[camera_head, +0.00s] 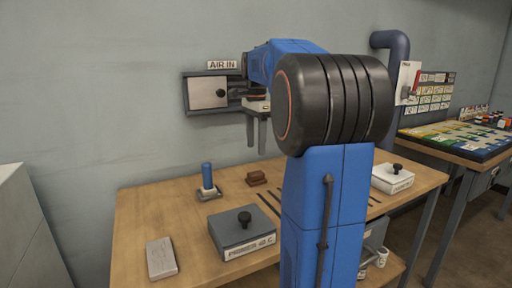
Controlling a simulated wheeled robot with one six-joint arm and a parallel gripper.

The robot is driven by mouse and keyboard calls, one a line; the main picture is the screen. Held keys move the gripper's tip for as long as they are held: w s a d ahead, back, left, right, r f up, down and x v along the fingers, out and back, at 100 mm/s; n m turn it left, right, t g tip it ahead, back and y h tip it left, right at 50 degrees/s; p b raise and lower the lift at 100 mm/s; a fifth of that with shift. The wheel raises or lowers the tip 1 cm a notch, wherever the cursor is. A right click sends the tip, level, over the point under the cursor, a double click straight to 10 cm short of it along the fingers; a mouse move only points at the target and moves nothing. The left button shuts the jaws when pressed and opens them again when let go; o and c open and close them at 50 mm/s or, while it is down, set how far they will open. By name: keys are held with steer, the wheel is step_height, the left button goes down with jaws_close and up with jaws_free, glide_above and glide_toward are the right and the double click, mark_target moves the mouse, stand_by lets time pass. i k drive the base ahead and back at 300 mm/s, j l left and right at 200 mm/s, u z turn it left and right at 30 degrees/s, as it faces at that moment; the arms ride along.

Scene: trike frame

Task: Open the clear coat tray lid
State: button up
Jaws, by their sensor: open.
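A low white box with a black knob on top (393,177) sits at the right end of the wooden bench. The label on its front is too small to read; it appears to be the clear coat tray, and its lid looks shut. My gripper (257,147) hangs open in front of the wall, above the back of the bench and well to the left of the white box. It does not touch the box. My own arm stands between them and hides part of the bench.
A grey box marked PRIMER (243,232) with a black knob, a blue-handled tool (208,178), a brown block (257,178) and a grey block (161,258) are on the bench (140,215). An AIR IN wall box (207,92) is beside my gripper. A colourful table (455,138) stands right.

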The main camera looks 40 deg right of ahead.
mark_target(393, 174)
steer(key=k, duration=1)
